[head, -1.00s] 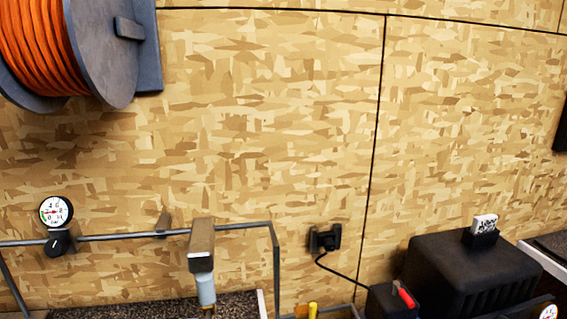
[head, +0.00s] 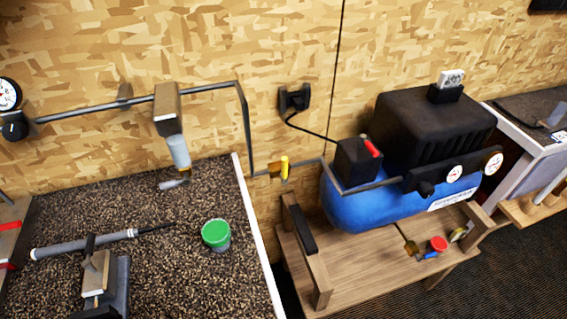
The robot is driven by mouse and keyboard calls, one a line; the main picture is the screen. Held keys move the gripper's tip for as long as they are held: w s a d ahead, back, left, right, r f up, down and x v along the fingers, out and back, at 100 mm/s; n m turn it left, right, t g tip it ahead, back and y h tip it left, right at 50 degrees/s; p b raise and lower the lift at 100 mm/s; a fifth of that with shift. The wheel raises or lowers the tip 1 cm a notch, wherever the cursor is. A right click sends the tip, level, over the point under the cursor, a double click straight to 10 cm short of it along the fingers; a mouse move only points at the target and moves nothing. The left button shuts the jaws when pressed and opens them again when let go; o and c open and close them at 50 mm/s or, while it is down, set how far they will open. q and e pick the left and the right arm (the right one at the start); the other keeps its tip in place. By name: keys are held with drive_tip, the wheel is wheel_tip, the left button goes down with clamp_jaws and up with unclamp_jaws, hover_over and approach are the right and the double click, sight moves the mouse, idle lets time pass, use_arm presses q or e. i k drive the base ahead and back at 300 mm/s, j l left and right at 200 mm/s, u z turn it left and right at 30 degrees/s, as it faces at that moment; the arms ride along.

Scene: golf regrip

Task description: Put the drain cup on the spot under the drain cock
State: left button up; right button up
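No gripper of mine shows in the head view. A small cup-like container with a green top (head: 216,234) stands upright on the dark speckled bench top, near its right edge; I cannot tell if it is the drain cup. A small red round thing (head: 439,243) sits on the wooden stand below the blue tank, beside a blue piece (head: 429,255). A brass fitting (head: 410,247) shows left of them, at the tank's lower side; it may be the drain cock. No marked spot is clearly visible beneath it.
The blue compressor tank (head: 350,205) with its black motor cover (head: 435,115) stands on a wooden stand (head: 350,265). The speckled bench (head: 150,265) carries a golf club grip (head: 85,244) and a clamp (head: 97,275). A grey pipe and hanging filter (head: 178,150) run along the wall.

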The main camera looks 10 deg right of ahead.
sight(398, 271)
drive_tip(key=z, duration=0.4)
drive_tip(key=k+j+z, duration=0.1)
drive_tip(key=z, duration=0.3)
drive_tip(key=k+z, duration=0.1)
drive_tip(key=z, duration=0.3)
drive_tip(key=k+z, duration=0.1)
drive_tip(key=z, duration=0.35)
